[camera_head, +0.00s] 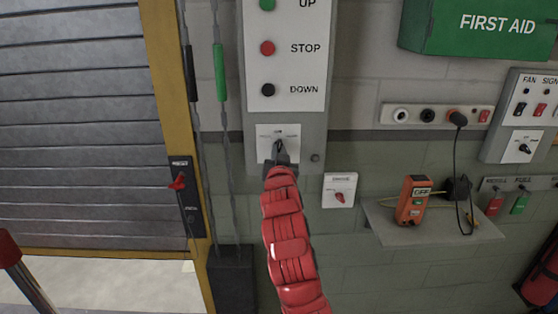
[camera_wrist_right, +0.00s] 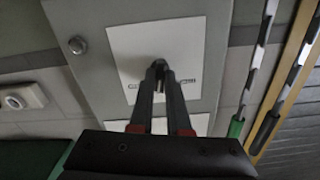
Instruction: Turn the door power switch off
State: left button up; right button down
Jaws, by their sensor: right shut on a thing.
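The door control panel (camera_head: 312,125) hangs beside the shutter, with UP, STOP and DOWN buttons above a white plate (camera_head: 292,132). A small dark switch knob (camera_head: 279,147) sits on that plate; its lettering is too small to read. My right gripper (camera_head: 279,156) reaches up from below and is shut on the knob. In the right wrist view, the fingers (camera_wrist_right: 159,82) close around the dark knob (camera_wrist_right: 158,66) on the white plate (camera_wrist_right: 190,42). The fingers partly hide the knob, so I cannot tell its exact setting. My left gripper is not in view.
A red-handled switch (camera_head: 178,182) is on the yellow door frame, and a small plate with a red knob (camera_head: 339,196) is right of my gripper. Chains (camera_head: 221,120) hang left of the panel. A shelf (camera_head: 430,232) holds an orange device (camera_head: 412,200) at the right.

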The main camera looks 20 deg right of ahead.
jog(key=shift+f+n+b, duration=0.15)
jog(key=shift+n+b, duration=0.3)
jog(key=shift+n, duration=0.55)
jog(key=c, duration=0.9)
grip_release()
jog(key=shift+s, duration=0.1)
